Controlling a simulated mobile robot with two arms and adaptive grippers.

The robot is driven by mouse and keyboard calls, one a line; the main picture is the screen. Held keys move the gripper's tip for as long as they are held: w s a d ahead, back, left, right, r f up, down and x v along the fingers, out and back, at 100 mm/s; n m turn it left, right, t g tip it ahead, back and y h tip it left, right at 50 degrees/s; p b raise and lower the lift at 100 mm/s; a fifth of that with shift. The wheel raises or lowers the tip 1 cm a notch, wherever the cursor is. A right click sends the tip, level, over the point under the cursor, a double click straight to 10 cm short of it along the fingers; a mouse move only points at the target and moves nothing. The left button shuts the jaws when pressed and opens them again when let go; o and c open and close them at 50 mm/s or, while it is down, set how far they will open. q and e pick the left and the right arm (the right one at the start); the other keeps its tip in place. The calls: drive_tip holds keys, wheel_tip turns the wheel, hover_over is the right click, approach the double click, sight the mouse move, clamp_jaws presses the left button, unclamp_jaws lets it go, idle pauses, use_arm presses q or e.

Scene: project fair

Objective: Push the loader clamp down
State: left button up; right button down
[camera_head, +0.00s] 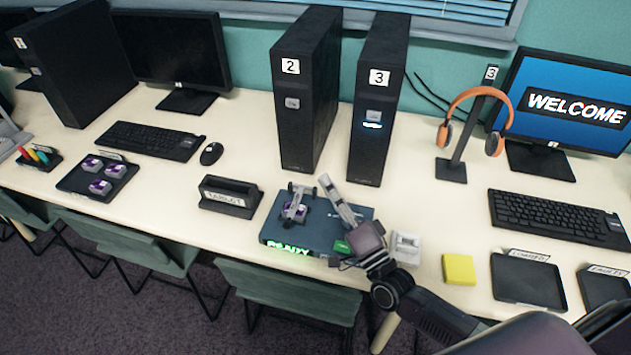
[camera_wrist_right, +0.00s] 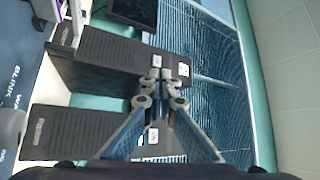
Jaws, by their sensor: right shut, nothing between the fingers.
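The loader (camera_head: 335,222) is a dark teal box with lit green text on its front edge, near the table's front. Its grey clamp (camera_head: 297,204) stands on the left part of the box, with a purple piece beneath it; I cannot tell its exact angle. In the right wrist view, part of the loader's blue panel (camera_wrist_right: 22,70) shows at the left edge. My right gripper (camera_head: 326,182) is shut and empty, above the box just right of the clamp, apparently apart from it. Its fingertips meet in the wrist view (camera_wrist_right: 161,88). My left gripper is not in view.
Black towers marked 2 (camera_head: 305,95) and 3 (camera_head: 378,110) stand behind the loader. A black holder (camera_head: 229,197) is left of it, and a tray (camera_head: 75,183) with purple-and-white pieces is farther left. A yellow block (camera_head: 459,269) and empty tray (camera_head: 528,282) lie right.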

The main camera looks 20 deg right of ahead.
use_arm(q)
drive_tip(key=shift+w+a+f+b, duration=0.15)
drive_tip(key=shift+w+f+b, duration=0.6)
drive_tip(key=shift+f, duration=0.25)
use_arm(e)
drive_tip(key=d+f, duration=0.1)
drive_tip(key=s+d+f, duration=0.1)
drive_tip(key=d+f, duration=0.1)
drive_tip(key=shift+f, duration=0.2)
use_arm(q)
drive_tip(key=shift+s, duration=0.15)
